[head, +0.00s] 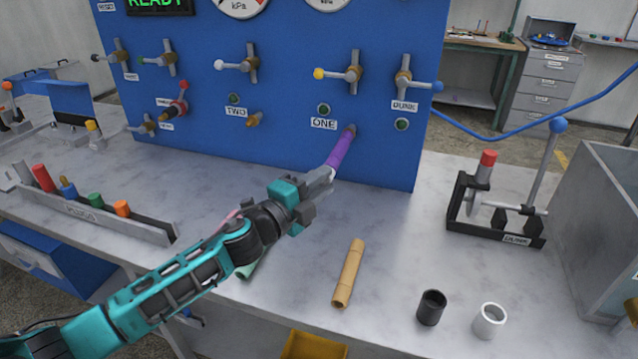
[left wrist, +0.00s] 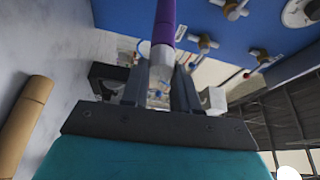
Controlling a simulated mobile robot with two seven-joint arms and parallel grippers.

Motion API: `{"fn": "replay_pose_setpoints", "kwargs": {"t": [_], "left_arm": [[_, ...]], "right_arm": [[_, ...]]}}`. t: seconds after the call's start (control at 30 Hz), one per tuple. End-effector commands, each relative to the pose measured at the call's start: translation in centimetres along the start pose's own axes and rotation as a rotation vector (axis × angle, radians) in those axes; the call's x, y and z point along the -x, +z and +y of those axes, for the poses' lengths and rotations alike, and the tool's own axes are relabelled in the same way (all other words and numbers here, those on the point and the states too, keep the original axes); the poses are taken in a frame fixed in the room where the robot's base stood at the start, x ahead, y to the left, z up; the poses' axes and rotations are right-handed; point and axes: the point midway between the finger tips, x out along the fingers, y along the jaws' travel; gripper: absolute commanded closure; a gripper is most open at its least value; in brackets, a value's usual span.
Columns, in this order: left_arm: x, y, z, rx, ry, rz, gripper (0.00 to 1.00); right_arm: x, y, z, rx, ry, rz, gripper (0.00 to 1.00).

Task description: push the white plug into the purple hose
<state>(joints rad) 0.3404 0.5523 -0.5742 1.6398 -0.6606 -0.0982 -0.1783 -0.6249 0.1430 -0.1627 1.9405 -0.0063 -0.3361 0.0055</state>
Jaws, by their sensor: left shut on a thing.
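The purple hose (head: 340,152) sticks out of the blue panel at the port by the label ONE and slants down toward my left gripper (head: 325,180). In the left wrist view the hose (left wrist: 165,22) comes straight toward the jaws. My left gripper (left wrist: 160,88) is shut on the white plug (left wrist: 162,56), which shows pale between the fingers. The plug's front meets the hose's free end, in line with it. I cannot tell how deep it sits, as the fingers hide much of it. My right gripper is not in view.
A tan tube (head: 349,273) lies on the grey bench below the gripper. A black stand with a lever (head: 500,212) is at the right. Valve handles (head: 338,74) jut from the panel above.

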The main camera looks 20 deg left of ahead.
Motion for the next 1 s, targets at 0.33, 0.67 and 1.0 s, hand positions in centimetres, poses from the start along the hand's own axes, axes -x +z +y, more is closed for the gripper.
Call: {"fn": "replay_pose_setpoints", "kwargs": {"t": [0.33,0.67,1.0], "left_arm": [[0.0,0.1,-0.1,-0.001,-0.002,-0.003,0.41],[0.5,0.1,0.0,-0.001,-0.001,-0.003,0.41],[6.0,0.1,0.2,0.0,0.002,-0.003,0.41]], "right_arm": [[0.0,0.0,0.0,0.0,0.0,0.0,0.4],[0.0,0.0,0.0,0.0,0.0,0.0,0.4],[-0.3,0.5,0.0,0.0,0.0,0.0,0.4]]}}
